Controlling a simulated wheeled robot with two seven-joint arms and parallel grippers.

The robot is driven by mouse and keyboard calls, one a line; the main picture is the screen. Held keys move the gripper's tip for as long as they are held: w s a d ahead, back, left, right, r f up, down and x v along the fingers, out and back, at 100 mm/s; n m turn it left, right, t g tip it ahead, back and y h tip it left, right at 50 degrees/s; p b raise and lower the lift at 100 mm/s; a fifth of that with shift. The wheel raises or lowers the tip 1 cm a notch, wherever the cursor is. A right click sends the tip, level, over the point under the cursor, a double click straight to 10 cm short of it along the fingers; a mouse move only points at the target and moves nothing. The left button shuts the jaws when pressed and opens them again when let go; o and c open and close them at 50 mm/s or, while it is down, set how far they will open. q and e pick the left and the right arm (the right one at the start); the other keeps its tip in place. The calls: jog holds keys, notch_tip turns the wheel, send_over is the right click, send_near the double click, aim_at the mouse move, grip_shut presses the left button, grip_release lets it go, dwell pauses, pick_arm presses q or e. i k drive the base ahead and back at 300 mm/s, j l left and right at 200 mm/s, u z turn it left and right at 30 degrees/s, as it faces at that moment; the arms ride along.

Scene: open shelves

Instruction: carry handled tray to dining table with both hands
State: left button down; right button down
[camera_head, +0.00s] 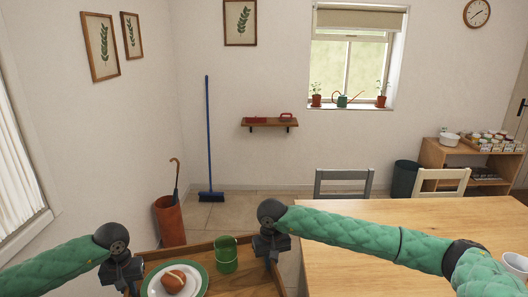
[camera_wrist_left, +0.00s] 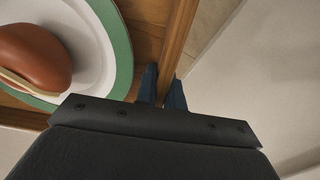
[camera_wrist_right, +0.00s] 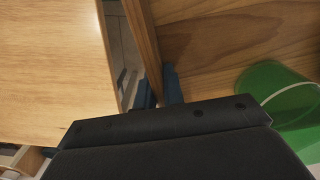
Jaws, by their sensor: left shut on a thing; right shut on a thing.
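The wooden handled tray (camera_head: 204,253) is at the bottom of the head view, held between my two arms. On it are a green-rimmed white plate (camera_head: 195,287) with a brown rounded item (camera_head: 174,281) and a green bucket-like cup (camera_head: 226,256). My left gripper (camera_wrist_left: 162,88) is shut on the tray's left side wall, beside the plate. My right gripper (camera_wrist_right: 158,88) is shut on the tray's right side wall, near the cup. The dining table (camera_head: 420,230) is a light wood top just right of the tray. The tray's front part is cut off by the frame.
A grey chair (camera_head: 343,183) and a cream chair (camera_head: 441,182) stand behind the table. A white cup (camera_head: 515,264) is on the table's right side; much of its top is clear. An orange umbrella bin (camera_head: 169,221) and a blue broom (camera_head: 209,140) stand back left.

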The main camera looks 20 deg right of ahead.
aim_at(349, 254)
jog(key=i+j+z, duration=0.7)
jog(key=z, duration=0.25)
jog(key=i+j+z, duration=0.4)
jog(key=j+z, duration=0.2)
jog(key=i+j+z, duration=0.1)
jog(key=j+z, duration=0.2)
jog(key=j, duration=0.15)
jog(key=i+j+z, duration=0.3)
jog(key=j+z, duration=0.3)
jog(key=j, duration=0.15)
jog(key=i+j+z, duration=0.1)
jog(key=j+z, duration=0.2)
jog(key=j, duration=0.15)
jog(key=j+z, duration=0.35)
jog(key=i+j, duration=0.05)
jog(key=j, duration=0.1)
